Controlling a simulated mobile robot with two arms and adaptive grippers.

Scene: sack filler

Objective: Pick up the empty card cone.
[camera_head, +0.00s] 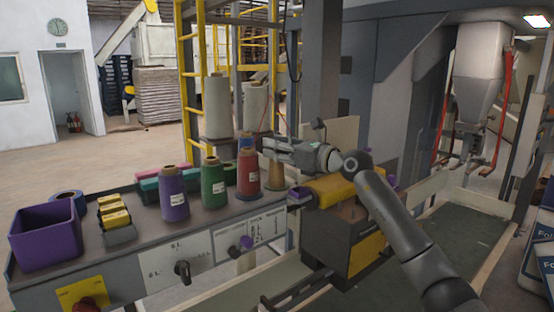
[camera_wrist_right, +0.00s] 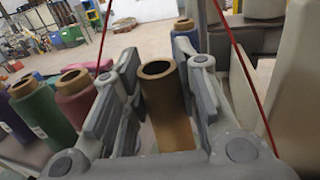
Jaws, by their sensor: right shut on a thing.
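The empty card cone (camera_head: 275,174) is bare brown and stands upright at the right end of the grey shelf, beside the red thread cone. In the right wrist view the card cone (camera_wrist_right: 167,110) shows its open round top between the two fingers. My right gripper (camera_head: 272,147) comes in from the right at the cone's upper part and is shut on it. Its fingers hide part of the cone in the head view. I cannot tell whether its base touches the shelf. My left gripper is not in view.
Red (camera_head: 248,172), green (camera_head: 213,185) and purple (camera_head: 174,196) thread cones stand in a row to the left. A blue cone (camera_head: 245,141) is behind. A purple bin (camera_head: 45,238) sits at the shelf's left end. Large pale spools (camera_head: 216,105) stand behind.

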